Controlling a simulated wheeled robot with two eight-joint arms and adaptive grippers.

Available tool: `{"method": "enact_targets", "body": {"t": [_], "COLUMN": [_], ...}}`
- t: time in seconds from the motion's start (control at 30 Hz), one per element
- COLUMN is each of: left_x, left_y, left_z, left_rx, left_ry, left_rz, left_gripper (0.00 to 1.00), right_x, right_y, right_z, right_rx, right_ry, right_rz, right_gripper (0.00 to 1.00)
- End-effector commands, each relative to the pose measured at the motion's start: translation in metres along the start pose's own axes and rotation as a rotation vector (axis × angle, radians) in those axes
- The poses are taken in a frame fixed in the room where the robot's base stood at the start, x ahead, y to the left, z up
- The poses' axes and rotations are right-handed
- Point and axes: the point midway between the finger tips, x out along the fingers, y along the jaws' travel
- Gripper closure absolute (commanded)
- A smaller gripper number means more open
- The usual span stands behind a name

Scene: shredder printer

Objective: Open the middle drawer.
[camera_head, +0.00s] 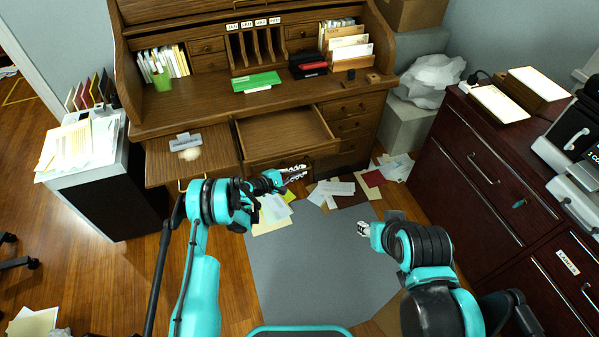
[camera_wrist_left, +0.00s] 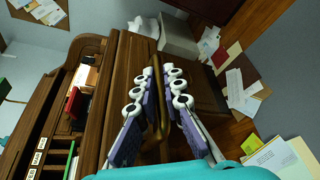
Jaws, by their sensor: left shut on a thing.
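The wooden roll-top desk (camera_head: 195,108) stands ahead. Its middle drawer (camera_head: 283,128) is pulled out, and its empty-looking inside shows from above. My left gripper (camera_head: 300,170) is at the front of this drawer. In the left wrist view, the fingers of my left gripper (camera_wrist_left: 160,75) are on both sides of a brass handle (camera_wrist_left: 162,118) on the drawer front and shut on it. Part of the handle is hidden by the fingers. My right gripper (camera_head: 363,229) is over the grey mat, away from the desk; its fingers are too small to judge.
A dark red cabinet (camera_head: 480,195) stands on the right. A shredder-like bin (camera_head: 100,175) with papers on top is on the left. Loose papers (camera_head: 330,189) lie below the desk. The grey mat (camera_head: 310,270) is mostly clear. A side shelf (camera_head: 195,160) juts out left of the drawer.

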Motion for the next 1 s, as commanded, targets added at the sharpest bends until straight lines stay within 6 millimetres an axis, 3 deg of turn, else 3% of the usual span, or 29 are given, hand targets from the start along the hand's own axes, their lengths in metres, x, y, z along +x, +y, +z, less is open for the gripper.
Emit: {"method": "enact_targets", "body": {"t": [0.03,0.13,0.43,0.57,1.0], "left_x": [0.000,0.000,-0.001,-0.010,-0.099], "left_y": [-0.001,-0.001,-0.001,-0.001,-0.001], "left_z": [-0.001,-0.001,-0.001,-0.001,-0.002], "left_rx": [0.001,0.002,0.001,0.001,0.000], "left_ry": [0.001,0.001,0.001,0.002,0.004], "left_rz": [-0.002,-0.003,-0.003,-0.002,-0.002], "left_gripper": [1.00,0.70,0.70,0.70,0.70], "right_x": [0.000,0.000,0.000,0.000,0.000], "right_y": [0.000,0.000,0.000,0.000,0.000], "right_z": [0.000,0.000,0.000,0.000,0.000], "right_rx": [0.000,0.000,0.000,0.000,0.000], "right_ry": [0.000,0.000,0.000,0.000,0.000], "right_rz": [0.000,0.000,0.000,0.000,0.000], "right_gripper": [0.59,0.59,0.59,0.59,0.59]}}
